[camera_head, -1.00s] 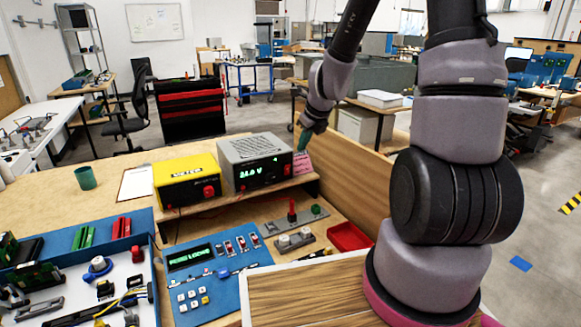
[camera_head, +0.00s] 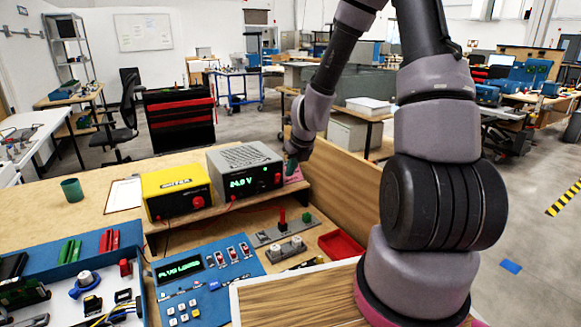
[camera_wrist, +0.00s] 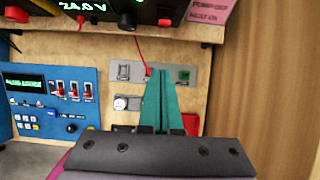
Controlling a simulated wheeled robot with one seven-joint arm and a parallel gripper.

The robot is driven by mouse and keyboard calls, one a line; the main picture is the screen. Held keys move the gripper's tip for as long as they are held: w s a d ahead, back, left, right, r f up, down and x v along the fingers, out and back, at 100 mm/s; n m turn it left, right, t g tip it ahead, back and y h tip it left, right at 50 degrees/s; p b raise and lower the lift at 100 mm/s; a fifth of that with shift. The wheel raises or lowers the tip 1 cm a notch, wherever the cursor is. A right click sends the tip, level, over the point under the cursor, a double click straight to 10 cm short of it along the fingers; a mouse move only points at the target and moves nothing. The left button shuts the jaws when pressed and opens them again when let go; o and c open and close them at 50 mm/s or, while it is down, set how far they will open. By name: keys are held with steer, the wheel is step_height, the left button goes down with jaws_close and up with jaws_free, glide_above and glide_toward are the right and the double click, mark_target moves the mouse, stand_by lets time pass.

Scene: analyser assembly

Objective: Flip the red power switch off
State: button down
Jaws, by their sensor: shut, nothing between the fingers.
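A red upright lever (camera_head: 282,216) stands on a grey strip (camera_head: 267,236) on the bench, beside a green button (camera_head: 306,217). In the wrist view the grey strip (camera_wrist: 124,82) lies beyond my fingers; a small red part (camera_wrist: 148,71) shows at their left edge, and the green button (camera_wrist: 184,75) at their right. My gripper (camera_wrist: 162,74) is shut and empty, its teal fingers together. In the head view my gripper (camera_head: 291,170) is above the lever, by the power supply's right side, apparently apart from it. The fingers hide the middle of the strip.
A grey power supply (camera_head: 245,170) reading 24.0 V and a yellow unit (camera_head: 176,193) stand on the shelf behind. A blue panel (camera_head: 200,285) with red toggle switches is at left. A red tray (camera_head: 341,244) and a wooden side wall (camera_head: 345,190) are at right.

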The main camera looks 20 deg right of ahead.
mark_target(278, 175)
steer(key=w+a+f, duration=0.2)
steer(key=w+f, duration=0.3)
steer(key=w, duration=0.1)
steer(key=shift+w, duration=0.35)
steer(key=shift+w+r, duration=0.1)
steer(key=shift+w, duration=0.35)
steer(key=shift+r, duration=0.1)
stand_by(0.3)
steer(key=shift+r, duration=0.75)
